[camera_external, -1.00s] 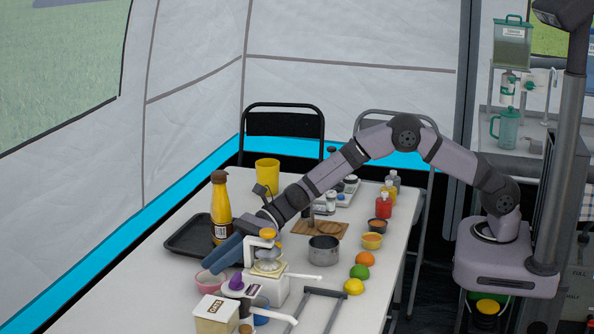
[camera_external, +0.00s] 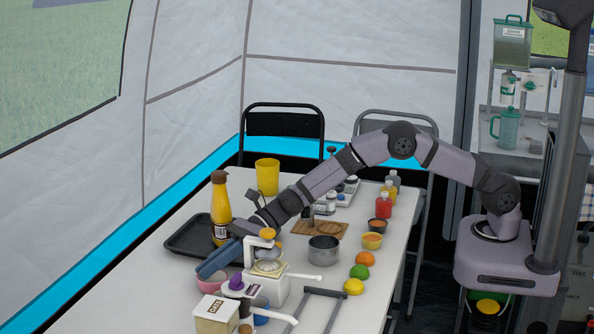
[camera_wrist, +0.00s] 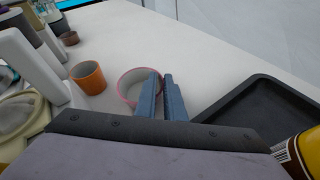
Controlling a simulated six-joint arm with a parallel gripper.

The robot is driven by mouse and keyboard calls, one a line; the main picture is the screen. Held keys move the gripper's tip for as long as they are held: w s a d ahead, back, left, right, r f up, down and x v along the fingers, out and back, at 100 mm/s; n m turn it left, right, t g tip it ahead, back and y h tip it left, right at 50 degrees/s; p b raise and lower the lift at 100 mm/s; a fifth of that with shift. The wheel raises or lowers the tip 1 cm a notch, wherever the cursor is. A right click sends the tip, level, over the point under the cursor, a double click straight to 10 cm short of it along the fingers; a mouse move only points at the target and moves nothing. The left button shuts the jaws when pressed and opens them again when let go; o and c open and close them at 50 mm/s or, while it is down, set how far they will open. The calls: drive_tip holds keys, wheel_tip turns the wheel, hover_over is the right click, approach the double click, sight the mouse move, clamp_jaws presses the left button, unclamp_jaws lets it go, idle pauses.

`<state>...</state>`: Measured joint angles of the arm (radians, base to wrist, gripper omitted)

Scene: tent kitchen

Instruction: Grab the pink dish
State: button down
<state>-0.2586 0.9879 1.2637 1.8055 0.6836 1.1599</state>
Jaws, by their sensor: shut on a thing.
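The pink dish (camera_external: 209,285) is a small round bowl on the white table, left of the white press. In the wrist view, the pink dish (camera_wrist: 127,88) shows its pale inside, with its right side at my fingers. My gripper (camera_external: 204,271) reaches down to it with blue fingers. In the wrist view, my gripper (camera_wrist: 162,80) is shut on the dish's right wall, one finger inside and one outside. The dish looks upright; I cannot tell whether it touches the table.
A black tray (camera_external: 186,245) and a yellow-brown bottle (camera_external: 221,200) stand close behind my gripper. The white press (camera_external: 270,288) and labelled box (camera_external: 214,317) crowd the dish. An orange cup (camera_wrist: 88,78) is beside it. The table's left edge strip is clear.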

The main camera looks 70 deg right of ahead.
wheel_tip(320, 180, up, 10)
drive_tip(key=shift+p, duration=0.35)
idle(0.4)
